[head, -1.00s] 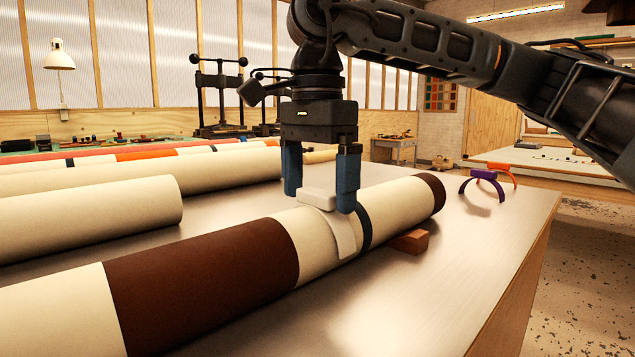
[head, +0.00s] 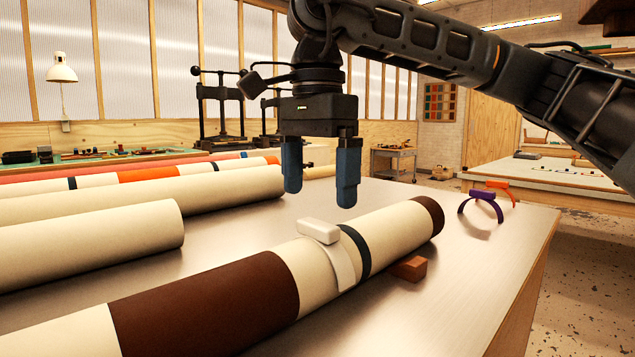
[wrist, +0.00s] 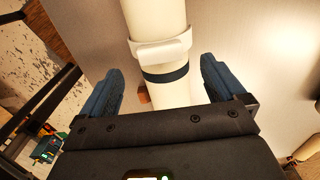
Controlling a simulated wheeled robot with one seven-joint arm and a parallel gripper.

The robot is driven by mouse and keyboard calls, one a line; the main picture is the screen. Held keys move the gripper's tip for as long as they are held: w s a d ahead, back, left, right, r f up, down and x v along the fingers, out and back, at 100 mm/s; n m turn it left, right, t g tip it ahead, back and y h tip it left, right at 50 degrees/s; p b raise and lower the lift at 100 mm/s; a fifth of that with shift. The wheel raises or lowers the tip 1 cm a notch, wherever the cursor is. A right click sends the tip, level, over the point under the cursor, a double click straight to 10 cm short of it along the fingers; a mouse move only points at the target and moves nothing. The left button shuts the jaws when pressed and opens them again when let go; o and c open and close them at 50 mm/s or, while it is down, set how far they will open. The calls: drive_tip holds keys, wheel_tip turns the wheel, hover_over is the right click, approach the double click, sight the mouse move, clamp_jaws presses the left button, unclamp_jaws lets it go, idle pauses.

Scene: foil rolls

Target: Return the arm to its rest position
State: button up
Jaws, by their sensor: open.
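My gripper (head: 321,180) is open and empty, its two blue fingers pointing down above the near roll. In the wrist view my gripper (wrist: 162,85) has its fingers spread apart on either side of the roll's line. The near roll (head: 205,290) is cream with brown bands and a dark blue stripe. A white clip (head: 318,232) with a block-like top sits around the roll, beside the blue stripe. The clip also shows in the wrist view (wrist: 162,50), clear of the fingers.
A brown block (head: 409,268) lies against the roll's right side. A purple clip (head: 481,205) and an orange clip (head: 502,190) stand on the table (head: 470,265) near its right edge. Several other rolls (head: 90,233) lie at the left. Air around my gripper is clear.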

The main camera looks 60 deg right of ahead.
drive_tip(key=shift+r+p, duration=1.45)
drive_tip(key=shift+r, duration=1)
